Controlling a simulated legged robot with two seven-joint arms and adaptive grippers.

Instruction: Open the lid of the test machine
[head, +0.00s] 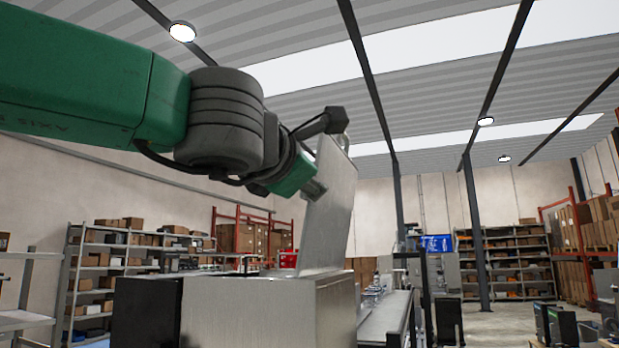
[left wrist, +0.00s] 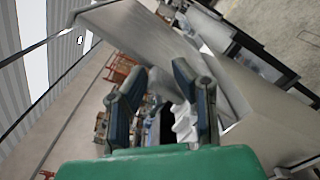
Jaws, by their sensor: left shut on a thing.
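The test machine (head: 265,312) is a brushed-metal box at the lower middle of the head view, with a dark left side. Its lid (head: 331,215) is a flat metal plate standing steeply up from the box, leaning slightly right at the top. My left arm comes in from the left, and my left gripper (head: 320,188) is at the lid's left edge, shut on it. The lid hides part of the fingers. In the left wrist view the lid (left wrist: 150,38) is a grey plate beyond the two dark fingers (left wrist: 160,85). The exact contact is hard to see. My right gripper is out of view.
A bench or conveyor (head: 385,318) runs right of the machine, with small clear items on it. Shelves with boxes (head: 130,250) stand behind at left, and more shelving (head: 505,262) at right.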

